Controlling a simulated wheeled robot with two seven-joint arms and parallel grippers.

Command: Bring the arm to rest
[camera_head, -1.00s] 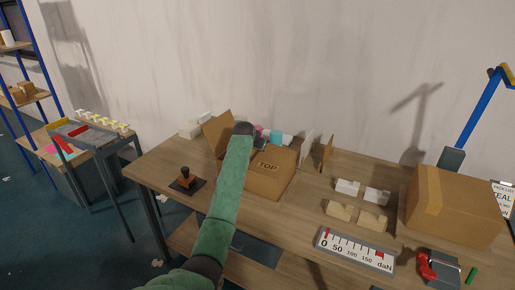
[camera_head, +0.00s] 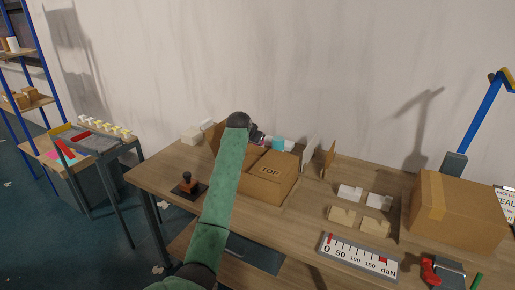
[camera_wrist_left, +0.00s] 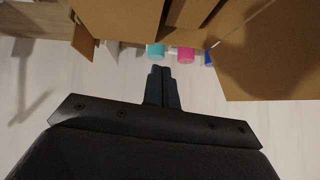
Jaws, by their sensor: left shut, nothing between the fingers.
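My left arm, in a green sleeve, reaches up from the bottom of the head view to the open cardboard box marked TOP (camera_head: 275,172). The wrist view appears upside down, with box cardboard (camera_wrist_left: 270,55) along the top. A teal item (camera_wrist_left: 155,50) and a pink item (camera_wrist_left: 185,54) show beyond the fingertips. My right gripper is not in view.
The wooden bench (camera_head: 300,215) holds a stamp (camera_head: 187,185), small white and tan blocks (camera_head: 343,216), a force scale (camera_head: 358,257), a closed carton (camera_head: 457,210) and a red-handled tool (camera_head: 430,270). A side table with a tray (camera_head: 95,142) stands left. The space above the bench's middle is clear.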

